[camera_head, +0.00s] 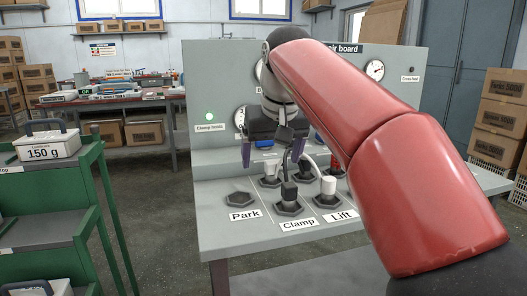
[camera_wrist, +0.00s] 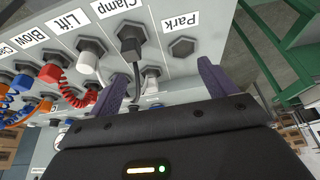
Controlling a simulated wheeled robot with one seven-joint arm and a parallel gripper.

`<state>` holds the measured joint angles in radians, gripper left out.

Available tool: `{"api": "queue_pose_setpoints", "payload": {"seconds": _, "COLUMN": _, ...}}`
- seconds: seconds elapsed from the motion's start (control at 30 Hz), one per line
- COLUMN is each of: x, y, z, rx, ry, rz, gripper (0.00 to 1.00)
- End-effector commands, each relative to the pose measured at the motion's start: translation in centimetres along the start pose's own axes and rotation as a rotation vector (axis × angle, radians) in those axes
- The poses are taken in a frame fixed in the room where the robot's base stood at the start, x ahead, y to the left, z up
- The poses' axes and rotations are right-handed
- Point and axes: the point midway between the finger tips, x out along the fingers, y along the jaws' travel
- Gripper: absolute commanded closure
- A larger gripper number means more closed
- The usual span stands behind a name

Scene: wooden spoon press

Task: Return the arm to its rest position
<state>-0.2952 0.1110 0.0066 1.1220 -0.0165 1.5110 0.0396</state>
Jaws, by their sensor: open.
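My gripper (camera_head: 272,158) hangs above the grey panel bench (camera_head: 225,228), with its arm reaching in from the right. In the wrist view, its two dark purple fingers (camera_wrist: 163,70) stand wide apart with nothing held between them. A black plug (camera_head: 289,190) sits in the socket labelled Clamp, with a hose rising from it; it also shows in the wrist view (camera_wrist: 130,37). The Park socket (camera_head: 239,199) is empty; it also shows in the wrist view (camera_wrist: 181,46). A white plug (camera_head: 328,187) sits at Lift. The arm hides part of the panel.
Several more coloured plugs and coiled hoses, one a red hose (camera_wrist: 75,92), crowd the bench beside Lift. A green shelf cart (camera_head: 40,176) with a 150 g weight (camera_head: 47,148) stands at left. A green lamp (camera_head: 209,116) is lit above Clamp holds. Floor between cart and bench is clear.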

Motion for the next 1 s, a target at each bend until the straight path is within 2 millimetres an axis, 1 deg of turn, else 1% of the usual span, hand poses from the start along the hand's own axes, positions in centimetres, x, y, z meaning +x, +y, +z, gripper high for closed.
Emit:
{"api": "queue_pose_setpoints", "payload": {"seconds": 0.17, "x": 0.0, "y": 0.9, "z": 1.4, "rx": 0.015, "ry": 0.004, "rz": 0.007, "gripper": 0.16}}
{"api": "queue_pose_setpoints", "payload": {"seconds": 0.33, "x": 0.1, "y": 1.9, "z": 3.4, "rx": 0.032, "ry": 0.012, "rz": 0.015, "gripper": 0.16}}
{"api": "queue_pose_setpoints", "payload": {"seconds": 0.47, "x": 0.4, "y": 2.9, "z": 5.7, "rx": 0.051, "ry": 0.018, "rz": 0.023, "gripper": 0.16}}
{"api": "queue_pose_setpoints", "payload": {"seconds": 0.57, "x": 0.7, "y": 3.8, "z": 8.0, "rx": 0.069, "ry": 0.026, "rz": 0.031, "gripper": 0.16}}
{"api": "queue_pose_setpoints", "payload": {"seconds": 0.67, "x": 1.4, "y": 4.7, "z": 11.1, "rx": 0.091, "ry": 0.035, "rz": 0.042, "gripper": 0.16}}
{"api": "queue_pose_setpoints", "payload": {"seconds": 0.77, "x": 2.6, "y": 5.8, "z": 15.6, "rx": 0.123, "ry": 0.049, "rz": 0.057, "gripper": 0.16}}
{"api": "queue_pose_setpoints", "payload": {"seconds": 0.8, "x": 3.3, "y": 6.1, "z": 17.6, "rx": 0.136, "ry": 0.055, "rz": 0.063, "gripper": 0.16}}
{"api": "queue_pose_setpoints", "payload": {"seconds": 0.87, "x": 4.5, "y": 6.5, "z": 20.7, "rx": 0.156, "ry": 0.065, "rz": 0.073, "gripper": 0.16}}
{"api": "queue_pose_setpoints", "payload": {"seconds": 0.9, "x": 5.5, "y": 6.8, "z": 22.7, "rx": 0.170, "ry": 0.069, "rz": 0.080, "gripper": 0.16}}
{"api": "queue_pose_setpoints", "payload": {"seconds": 1.0, "x": 7.6, "y": 7.1, "z": 27.1, "rx": 0.198, "ry": 0.081, "rz": 0.094, "gripper": 0.16}}
